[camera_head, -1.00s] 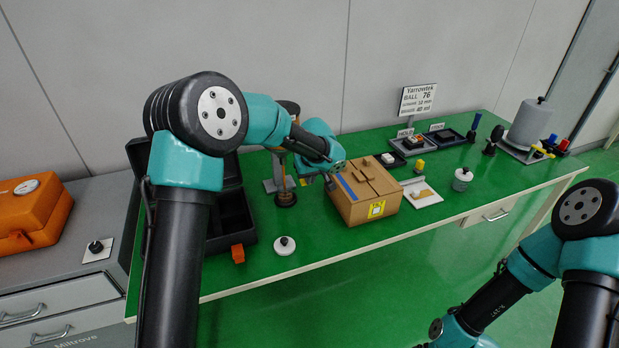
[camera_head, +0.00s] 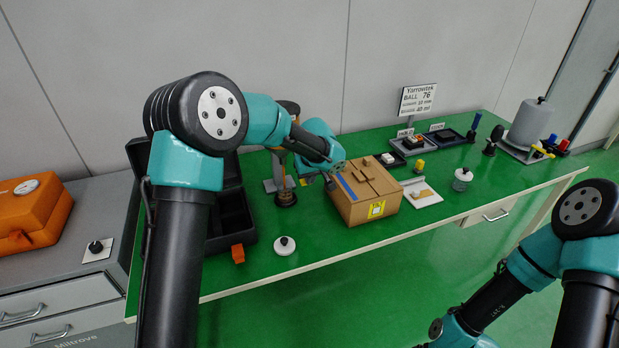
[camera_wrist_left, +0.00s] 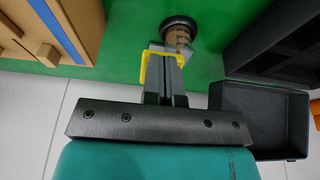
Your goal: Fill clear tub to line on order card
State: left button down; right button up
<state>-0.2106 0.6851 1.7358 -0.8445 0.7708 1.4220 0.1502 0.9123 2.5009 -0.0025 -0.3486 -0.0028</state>
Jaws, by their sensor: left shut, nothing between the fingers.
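A small clear jar with a dark knob (camera_head: 462,179) stands on the green bench toward the right; I cannot tell whether it is the clear tub or what is in it. A printed sign (camera_head: 418,99) stands at the back, and a small white card (camera_head: 421,193) lies by the cardboard box. My left gripper (camera_head: 329,184) is at the left side of the box. In the left wrist view its fingers (camera_wrist_left: 165,75) are shut and empty, pointing toward a dark-rimmed round piece with a brown middle (camera_wrist_left: 178,33). A yellow outline surrounds the fingertips. My right gripper is out of view.
The cardboard box (camera_head: 370,209) stands mid-bench. An open black case (camera_head: 237,213) is on the left, with an orange block (camera_head: 238,254) and a white knobbed disc (camera_head: 285,246) near the front edge. Black trays (camera_head: 444,138) and a large grey cylinder (camera_head: 531,123) stand at the back right.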

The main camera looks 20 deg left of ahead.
pick_arm(q)
jog(key=shift+r, duration=0.9)
jog(key=s+d+v, duration=0.1)
jog(key=v, duration=1.2)
jog(key=shift+s, duration=0.35)
jog(key=shift+w+r, duration=0.1)
jog(key=w+r, duration=0.1)
jog(key=a+r, duration=0.1)
jog(key=r, duration=0.1)
jog(key=w+a+r, duration=0.1)
jog(key=shift+w+a+r, duration=0.1)
jog(key=shift+w+r, duration=0.2)
jog(key=shift+r, duration=0.1)
